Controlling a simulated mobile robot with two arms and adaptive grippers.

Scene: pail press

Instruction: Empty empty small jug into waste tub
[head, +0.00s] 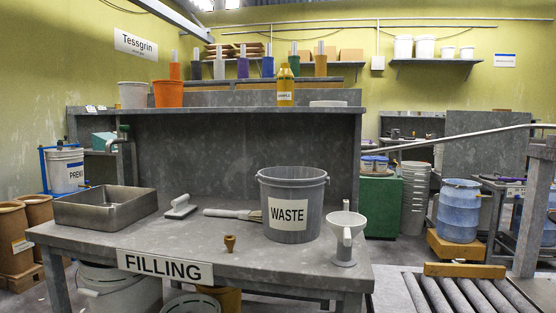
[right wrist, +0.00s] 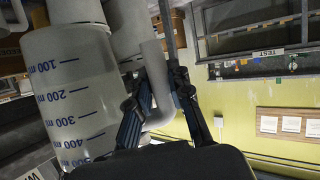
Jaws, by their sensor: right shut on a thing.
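The small jug (right wrist: 72,95) fills the left of the right wrist view. It is pale and translucent, with blue millilitre marks. My right gripper (right wrist: 160,82) is shut on its pale grey handle, between two black fingers. The grey waste tub (head: 291,188), labelled WASTE, stands open on the filling table in the head view. Its inside bottom is hidden. Neither gripper nor the jug shows in the head view.
On the filling table (head: 215,250) are a metal basin (head: 106,207), a trowel-like tool (head: 180,208), a brush (head: 232,214) and a brown plug (head: 229,243). The table's front middle is mostly clear.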

